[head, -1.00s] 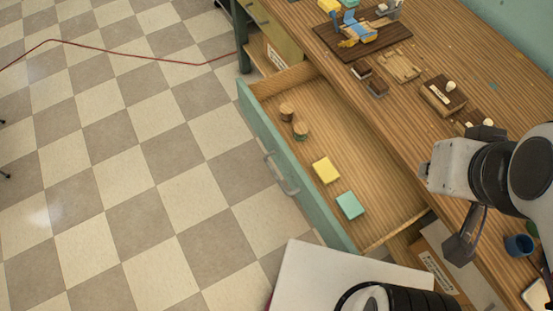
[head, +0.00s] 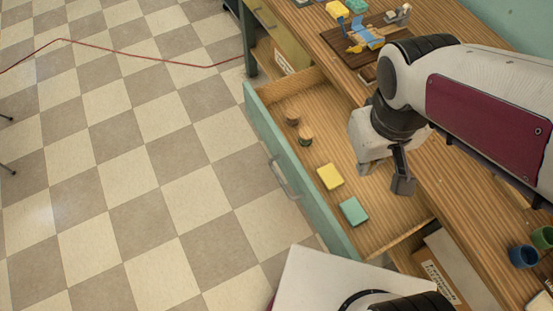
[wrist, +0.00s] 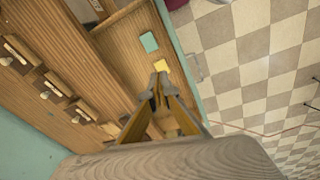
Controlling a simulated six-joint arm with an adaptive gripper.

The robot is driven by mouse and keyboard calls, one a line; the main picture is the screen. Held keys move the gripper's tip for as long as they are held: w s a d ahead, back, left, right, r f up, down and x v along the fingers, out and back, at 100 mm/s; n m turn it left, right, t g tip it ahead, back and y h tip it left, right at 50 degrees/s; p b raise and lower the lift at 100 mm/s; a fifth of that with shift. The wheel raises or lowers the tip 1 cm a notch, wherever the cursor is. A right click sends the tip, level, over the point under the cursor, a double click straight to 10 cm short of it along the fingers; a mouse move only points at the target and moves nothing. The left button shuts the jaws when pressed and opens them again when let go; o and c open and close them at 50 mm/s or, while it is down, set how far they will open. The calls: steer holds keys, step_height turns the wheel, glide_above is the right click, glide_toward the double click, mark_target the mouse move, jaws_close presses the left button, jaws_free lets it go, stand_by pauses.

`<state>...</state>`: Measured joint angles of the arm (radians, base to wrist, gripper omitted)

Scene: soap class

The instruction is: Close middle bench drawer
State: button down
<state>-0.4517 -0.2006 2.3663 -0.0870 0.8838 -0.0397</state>
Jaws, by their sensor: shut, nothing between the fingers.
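The bench drawer (head: 302,208) is pulled out, with a green front and a metal handle (head: 279,176) facing the floor. Inside are two round wooden pieces (head: 304,136), a yellow block (head: 330,177) and a teal block (head: 353,211). The wrist view also shows the yellow block (wrist: 163,65), teal block (wrist: 149,42) and handle (wrist: 193,67). My gripper (wrist: 160,80) is shut and empty, its fingertips overlapping the drawer interior near the yellow block in the wrist view.
The wooden bench top (head: 463,178) carries a dark board (head: 340,44) with small items and blue (head: 523,256) and green (head: 542,237) cups. A white surface (head: 325,280) stands at the lower front. The checkered floor (head: 150,170) before the drawer is largely clear.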

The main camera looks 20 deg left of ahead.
steer(key=w+a+f+n+t+h, duration=0.1)
steer(key=w+a+f+n, duration=0.3)
steer(key=a+f+n, duration=0.6)
steer(key=w+a+f+n+h, duration=0.2)
steer(key=w+a+f+n, duration=0.2)
steer(key=a+f+n, duration=0.6)
steer(key=shift+w+a+f+n+t, duration=0.25)
steer(key=shift+a+f+n+t, duration=0.2)
steer(key=shift+a, duration=1.05)
steer(key=shift+f, duration=0.1)
glide_above(283, 166)
steer(key=s+a, duration=0.2)
step_height(283, 166, down, 9)
steer(key=shift+d, duration=0.2)
steer(key=shift+w+d, duration=0.1)
steer(key=shift+w, duration=0.1)
